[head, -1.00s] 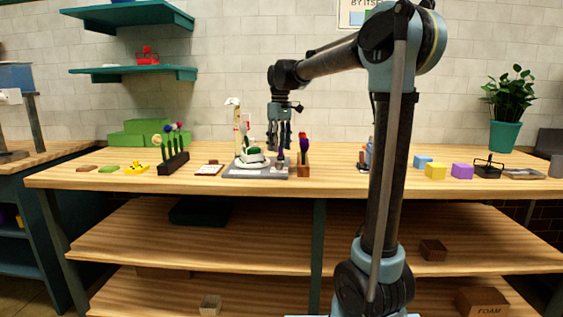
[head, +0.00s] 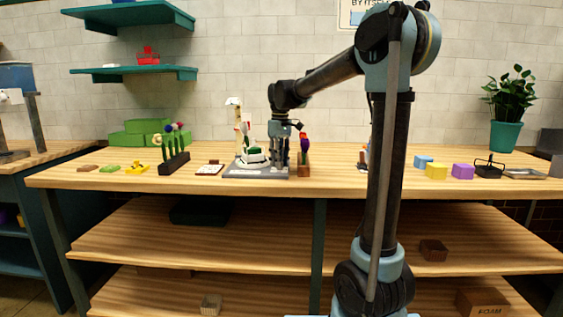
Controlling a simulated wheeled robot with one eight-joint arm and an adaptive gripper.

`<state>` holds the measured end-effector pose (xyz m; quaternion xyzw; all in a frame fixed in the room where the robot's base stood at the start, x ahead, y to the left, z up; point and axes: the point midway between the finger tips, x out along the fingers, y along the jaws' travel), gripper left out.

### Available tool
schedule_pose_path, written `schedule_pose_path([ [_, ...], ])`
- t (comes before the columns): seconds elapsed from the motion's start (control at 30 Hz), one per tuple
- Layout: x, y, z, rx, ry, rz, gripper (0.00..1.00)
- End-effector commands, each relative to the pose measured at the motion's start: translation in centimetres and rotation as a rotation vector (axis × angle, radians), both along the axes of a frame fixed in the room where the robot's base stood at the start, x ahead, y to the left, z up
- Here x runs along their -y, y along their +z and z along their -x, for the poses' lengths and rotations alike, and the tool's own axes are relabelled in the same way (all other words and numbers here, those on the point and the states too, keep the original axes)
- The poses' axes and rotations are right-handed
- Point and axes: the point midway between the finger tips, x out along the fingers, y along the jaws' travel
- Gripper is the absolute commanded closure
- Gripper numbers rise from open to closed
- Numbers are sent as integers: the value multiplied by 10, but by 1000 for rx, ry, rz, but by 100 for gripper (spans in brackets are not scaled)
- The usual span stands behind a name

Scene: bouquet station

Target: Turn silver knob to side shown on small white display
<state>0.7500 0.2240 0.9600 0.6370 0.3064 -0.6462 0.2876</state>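My gripper (head: 279,162) points down over the right part of a grey station base (head: 240,174) on the wooden table. Its fingertips are low, near the base's right end. The silver knob cannot be made out; the fingers cover that spot. Whether the fingers are open or shut on something is too small to tell. A white piece with a green top (head: 252,157) sits on the base, left of my gripper. A pale upright post (head: 239,125) stands behind it. A small white card or display (head: 209,168) lies left of the base; its marking is unreadable.
A wooden holder with red and purple flowers (head: 303,157) stands close to the right of my gripper. A dark flower rack (head: 173,163) is at left. Green foam blocks (head: 141,132) lie behind it. Coloured cubes (head: 436,171) sit far right. The table's front strip is mostly clear.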

Motion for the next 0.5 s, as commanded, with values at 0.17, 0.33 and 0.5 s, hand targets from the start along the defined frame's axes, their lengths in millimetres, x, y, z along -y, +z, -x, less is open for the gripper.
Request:
schedule_pose_path([
  [0.17,1,0,0,1,-2,1,98],
  [0.33,1,0,-1,2,-61,1,98],
  [0.5,2,0,-1,2,-207,1,98],
])
